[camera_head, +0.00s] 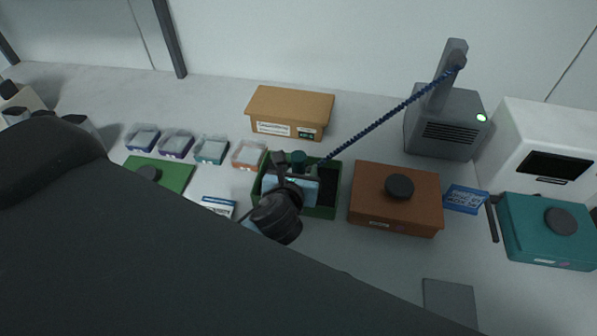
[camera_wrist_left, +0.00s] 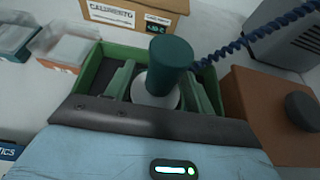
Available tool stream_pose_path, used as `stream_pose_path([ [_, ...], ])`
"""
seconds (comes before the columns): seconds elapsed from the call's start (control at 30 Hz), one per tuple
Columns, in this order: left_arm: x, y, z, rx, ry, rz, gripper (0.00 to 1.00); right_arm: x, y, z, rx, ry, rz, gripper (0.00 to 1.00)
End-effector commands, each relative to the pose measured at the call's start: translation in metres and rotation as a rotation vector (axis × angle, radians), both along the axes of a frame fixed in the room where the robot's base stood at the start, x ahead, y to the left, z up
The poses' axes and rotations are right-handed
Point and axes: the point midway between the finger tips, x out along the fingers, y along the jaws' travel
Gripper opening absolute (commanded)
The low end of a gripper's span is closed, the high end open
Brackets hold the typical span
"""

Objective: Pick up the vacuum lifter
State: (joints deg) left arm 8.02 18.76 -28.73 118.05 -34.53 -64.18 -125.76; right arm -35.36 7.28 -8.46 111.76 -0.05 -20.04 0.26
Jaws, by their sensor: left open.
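The vacuum lifter (camera_wrist_left: 170,66) has a dark green cylindrical handle above a pale round base. It stands in a green open box (camera_wrist_left: 92,69), and a coiled blue hose runs from near its top. In the head view the lifter (camera_head: 298,158) shows just beyond my left gripper (camera_head: 297,168). In the left wrist view my left gripper (camera_wrist_left: 162,82) is open, with one pale green finger on each side of the lifter. I cannot tell whether the fingers touch it. The lower part of the lifter is partly hidden. My right gripper is not in view.
The coiled hose (camera_head: 385,117) leads to a grey machine (camera_head: 445,125) at the back right. A brown box with a black knob (camera_head: 395,212) stands right of the green box. A cardboard box (camera_head: 290,105) stands behind. Several small clear-lidded boxes (camera_head: 211,150) are on the left.

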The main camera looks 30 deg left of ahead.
Motion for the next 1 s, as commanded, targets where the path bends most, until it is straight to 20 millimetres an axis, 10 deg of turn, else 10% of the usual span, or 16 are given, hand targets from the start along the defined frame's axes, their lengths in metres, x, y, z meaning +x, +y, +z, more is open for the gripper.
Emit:
stream_pose_path([
  [0.47,0.021,0.005,-0.009,0.000,0.000,-0.001,0.54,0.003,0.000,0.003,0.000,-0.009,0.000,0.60],
  [0.9,0.021,0.006,-0.010,0.001,0.000,-0.001,0.00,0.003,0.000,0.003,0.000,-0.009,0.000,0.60],
  [1.0,0.021,0.005,-0.009,0.000,-0.001,-0.001,0.00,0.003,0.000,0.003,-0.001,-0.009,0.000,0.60],
])
